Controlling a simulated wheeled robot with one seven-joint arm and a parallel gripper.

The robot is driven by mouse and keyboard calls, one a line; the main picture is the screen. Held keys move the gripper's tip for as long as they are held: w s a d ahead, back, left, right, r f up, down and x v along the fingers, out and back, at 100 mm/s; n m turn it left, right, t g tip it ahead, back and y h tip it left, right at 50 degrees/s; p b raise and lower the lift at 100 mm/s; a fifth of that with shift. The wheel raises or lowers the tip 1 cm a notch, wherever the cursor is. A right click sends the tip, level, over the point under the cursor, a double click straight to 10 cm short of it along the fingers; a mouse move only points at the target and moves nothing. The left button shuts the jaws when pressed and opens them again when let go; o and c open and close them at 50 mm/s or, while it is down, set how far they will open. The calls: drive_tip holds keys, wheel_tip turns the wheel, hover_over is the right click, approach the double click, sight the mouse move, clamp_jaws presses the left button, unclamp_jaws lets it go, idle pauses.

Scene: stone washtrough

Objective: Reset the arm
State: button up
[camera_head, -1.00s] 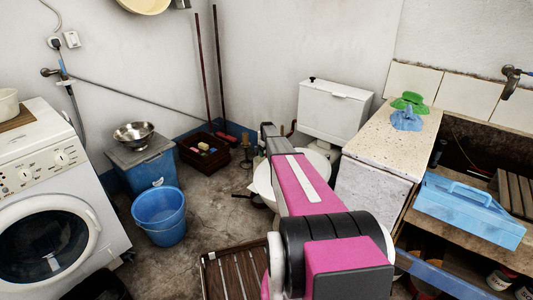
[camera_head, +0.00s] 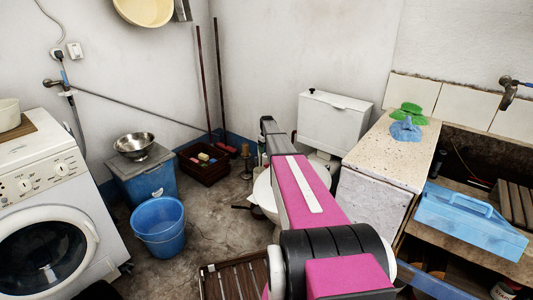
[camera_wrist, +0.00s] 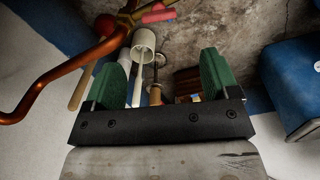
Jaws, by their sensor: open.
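My arm, pink and grey, reaches away from the camera over the toilet in the head view. Its far end hides my gripper there. In the wrist view my gripper (camera_wrist: 162,85) shows two green fingers set wide apart on a black bar. It is open, and nothing is clasped between the fingers. A white cylindrical thing (camera_wrist: 144,42) on a stick appears beyond the fingers, apparently apart from them.
A copper pipe (camera_wrist: 62,76) curves close by on the left in the wrist view. The white cistern (camera_head: 333,120) stands beside my arm. The stone counter (camera_head: 385,152) and blue toolbox (camera_head: 470,222) are on the right. A blue bucket (camera_head: 159,228) and washing machine (camera_head: 45,215) are on the left.

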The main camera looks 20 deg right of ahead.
idle(0.3)
drive_tip(key=s+a+r, duration=0.1)
drive_tip(key=s+a, duration=0.4)
drive_tip(key=s, duration=0.4)
drive_tip(key=s+a+r+m, duration=0.1)
drive_tip(key=s+a, duration=0.4)
drive_tip(key=s, duration=0.4)
drive_tip(key=s+a+r+m, duration=0.1)
drive_tip(key=s+a, duration=0.4)
drive_tip(key=s, duration=0.4)
drive_tip(key=shift+s, duration=0.2)
drive_tip(key=s+a+r+m, duration=0.1)
drive_tip(key=s+a, duration=0.3)
drive_tip(key=s, duration=0.7)
drive_tip(key=s+a+r+m, duration=0.1)
drive_tip(key=s+a+r, duration=0.2)
drive_tip(key=s, duration=0.9)
drive_tip(key=shift+s+a, duration=0.15)
drive_tip(key=shift+a, duration=0.4)
drive_tip(key=shift+a, duration=0.1)
